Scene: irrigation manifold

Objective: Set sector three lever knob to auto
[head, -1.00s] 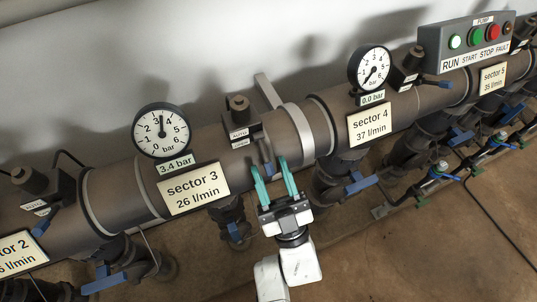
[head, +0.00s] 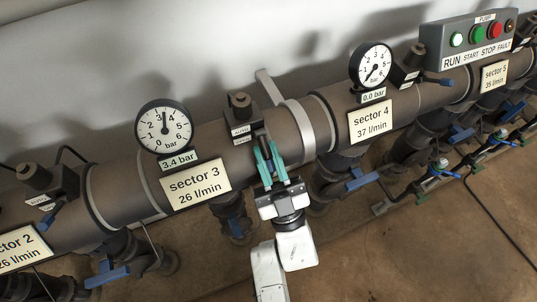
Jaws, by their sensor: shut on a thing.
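My gripper (head: 269,158), with teal fingers, is shut on the sector three lever knob. The fingers hide most of the knob, so its exact angle cannot be told. The knob belongs to the dark valve block (head: 240,108) on top of the pipe, to the right of the sector 3 plate (head: 196,186). Two small white labels (head: 240,130) are on the block's front face; their wording is too small to read surely now. My fingers are at the block's lower right side, in front of the pipe.
The sector 3 gauge (head: 164,127) reads about 3.4 bar. A grey strap (head: 300,125) rings the pipe just right of my gripper. Blue-handled valves (head: 235,227) hang below the pipe. A pump panel (head: 468,42) stands at the upper right. The floor at lower right is mostly clear.

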